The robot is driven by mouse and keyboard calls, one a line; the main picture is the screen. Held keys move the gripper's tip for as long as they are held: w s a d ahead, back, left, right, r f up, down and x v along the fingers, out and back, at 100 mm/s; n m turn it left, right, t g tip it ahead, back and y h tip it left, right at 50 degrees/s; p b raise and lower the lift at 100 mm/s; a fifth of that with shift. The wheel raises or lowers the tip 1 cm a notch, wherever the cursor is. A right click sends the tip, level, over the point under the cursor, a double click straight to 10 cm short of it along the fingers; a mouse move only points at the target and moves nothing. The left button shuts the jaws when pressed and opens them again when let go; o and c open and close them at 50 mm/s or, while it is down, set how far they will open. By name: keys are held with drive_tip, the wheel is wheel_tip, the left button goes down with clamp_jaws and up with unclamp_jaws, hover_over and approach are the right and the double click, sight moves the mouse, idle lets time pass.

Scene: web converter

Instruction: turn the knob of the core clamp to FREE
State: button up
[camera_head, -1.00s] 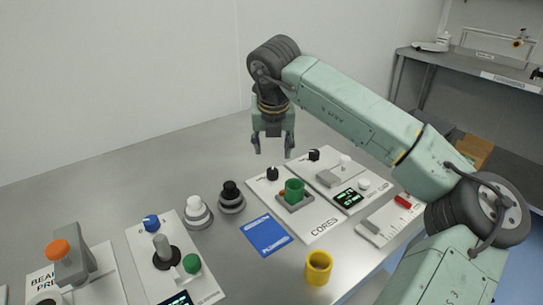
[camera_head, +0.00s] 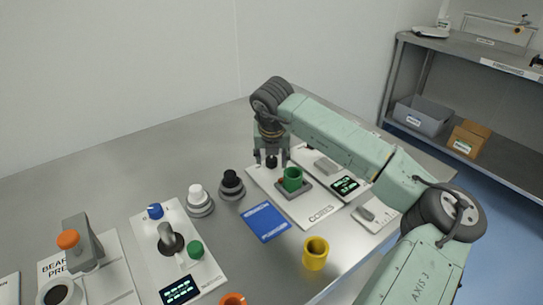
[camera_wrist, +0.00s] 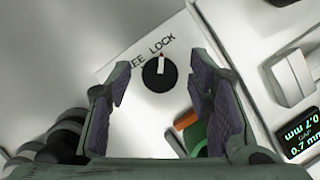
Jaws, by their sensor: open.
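The core clamp is on the white CORES plate (camera_head: 317,213), with a green core (camera_head: 292,179) standing in a grey holder. Its black knob (camera_head: 271,162) is at the plate's far left corner. In the wrist view the knob (camera_wrist: 158,74) has a white pointer with a red tip, turned toward LOCK; the word FREE, partly covered by a finger, is to its left. My gripper (camera_head: 271,156) is open and low over the knob. In the wrist view the gripper (camera_wrist: 159,82) has one finger on each side of the knob, with visible gaps.
The green core (camera_wrist: 196,136) and an orange piece are close by the right finger in the wrist view. A black knobbed weight (camera_head: 231,186) and a white one (camera_head: 198,200) stand left of the plate. A blue card (camera_head: 265,222) and yellow cup (camera_head: 316,253) are in front.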

drive_tip(key=shift+c, duration=0.2)
clamp_jaws()
idle(0.3)
drive_tip(key=shift+f+b, duration=0.1)
drive_tip(key=shift+b, duration=0.3)
drive_tip(key=n+y+b, duration=0.1)
drive_tip(key=n+b, duration=0.1)
drive_tip(key=n, duration=0.1)
drive_tip(key=shift+d+f+b, duration=0.1)
drive_tip(key=shift+b, duration=0.3)
drive_tip(key=n+y+b, duration=0.1)
drive_tip(key=n, duration=0.2)
drive_tip(key=shift+n+g+y+b, duration=0.3)
drive_tip(key=shift+g+b, duration=0.05)
drive_tip(key=shift+g, duration=0.05)
drive_tip(key=n, duration=0.3)
drive_tip(key=n+g+y, duration=0.1)
drive_tip(key=shift+w+d+r, duration=0.1)
drive_tip(key=shift+w+r, duration=0.05)
drive_tip(key=shift+r, duration=0.15)
drive_tip(key=n+g+p, duration=0.1)
drive_tip(key=n, duration=0.1)
drive_tip(key=n+g+y+p, duration=0.1)
drive_tip(key=n, duration=0.2)
drive_tip(key=shift+f+n, duration=0.1)
drive_tip(key=shift+n, duration=0.2)
